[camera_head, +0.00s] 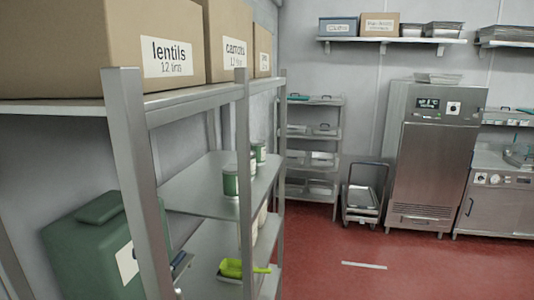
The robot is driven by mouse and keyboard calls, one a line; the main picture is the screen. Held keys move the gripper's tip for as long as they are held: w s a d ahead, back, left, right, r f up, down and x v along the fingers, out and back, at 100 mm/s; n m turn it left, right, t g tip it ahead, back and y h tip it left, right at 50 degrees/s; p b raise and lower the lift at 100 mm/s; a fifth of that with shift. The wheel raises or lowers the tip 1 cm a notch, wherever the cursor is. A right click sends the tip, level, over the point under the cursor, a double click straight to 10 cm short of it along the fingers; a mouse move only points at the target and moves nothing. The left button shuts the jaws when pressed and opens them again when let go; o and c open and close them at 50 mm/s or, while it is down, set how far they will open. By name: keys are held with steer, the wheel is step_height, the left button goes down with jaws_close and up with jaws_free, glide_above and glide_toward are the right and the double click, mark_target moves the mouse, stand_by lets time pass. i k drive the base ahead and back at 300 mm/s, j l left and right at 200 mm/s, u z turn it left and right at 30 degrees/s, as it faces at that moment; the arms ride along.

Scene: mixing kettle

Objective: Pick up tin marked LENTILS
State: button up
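Green tins with pale labels stand on the middle shelf of the metal rack, partly hidden by a rack post. The nearest green tin (230,182) is left of the post. Another green tin (261,153) shows behind it, right of the post. Their labels are too small to read, so I cannot tell which is marked LENTILS. A cardboard box marked "lentils" (112,45) sits on the top shelf at the upper left. My gripper is not in view.
The metal rack (150,185) stands close on the left, its posts in front of the shelves. A green container (85,245) and a yellow-green scoop (232,268) are lower down. The red floor (415,270) is open at right, before a trolley (361,200) and steel cabinet (428,155).

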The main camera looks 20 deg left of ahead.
mark_target(259, 146)
steer(key=i, duration=2.15)
steer(key=i+u, duration=0.15)
steer(key=i, duration=0.45)
steer(key=i+l+u, duration=0.15)
steer(key=i, duration=0.4)
steer(key=i+l+u, duration=0.15)
steer(key=i, duration=0.4)
steer(key=i+l+u, duration=0.1)
steer(key=u, duration=3.15)
